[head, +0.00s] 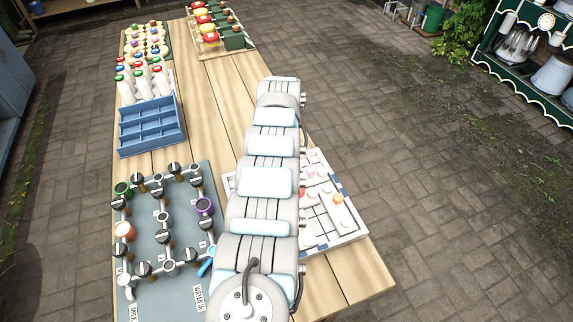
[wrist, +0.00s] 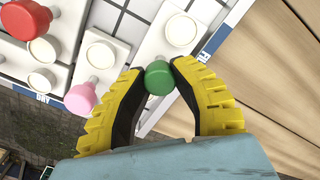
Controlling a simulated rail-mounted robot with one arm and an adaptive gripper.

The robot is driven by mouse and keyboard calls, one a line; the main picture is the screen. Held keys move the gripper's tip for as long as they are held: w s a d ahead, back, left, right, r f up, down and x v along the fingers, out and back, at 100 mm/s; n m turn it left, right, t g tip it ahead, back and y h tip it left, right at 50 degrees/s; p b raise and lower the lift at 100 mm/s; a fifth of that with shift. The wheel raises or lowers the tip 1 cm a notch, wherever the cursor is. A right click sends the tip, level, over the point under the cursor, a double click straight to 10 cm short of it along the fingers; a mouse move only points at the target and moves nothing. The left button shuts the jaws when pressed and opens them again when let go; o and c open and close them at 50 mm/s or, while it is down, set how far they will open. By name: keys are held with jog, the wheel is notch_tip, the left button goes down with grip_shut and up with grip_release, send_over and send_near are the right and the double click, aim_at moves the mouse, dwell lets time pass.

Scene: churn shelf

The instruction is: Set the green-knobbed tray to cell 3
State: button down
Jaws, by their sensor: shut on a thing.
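The green-knobbed tray (wrist: 166,36) is a white piece with a round pale disc. It lies on the white gridded board (head: 352,232) near its blue-marked edge. Its green knob (wrist: 158,80) is between the yellow fingers of my gripper (wrist: 157,70), which is shut on it. In the head view my arm hides the gripper, the green knob and much of the board. I cannot make out cell numbers.
A pink-knobbed tray (wrist: 80,98) and a red-knobbed tray (wrist: 26,20) lie close to the left. An orange knob (head: 338,200) shows on the board. A pipe panel (head: 180,232) with valves stands left of my arm; a blue crate (head: 151,128) is behind it.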

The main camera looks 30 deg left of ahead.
jog(key=shift+w+d, duration=0.2)
jog(key=shift+w, duration=0.1)
jog(key=shift+s, duration=0.1)
jog(key=c, duration=0.8)
grip_release()
jog(key=shift+a, duration=0.1)
jog(key=shift+r, duration=0.1)
jog(key=shift+r, duration=0.85)
notch_tip(320, 180, up, 10)
jog(key=shift+r, duration=0.1)
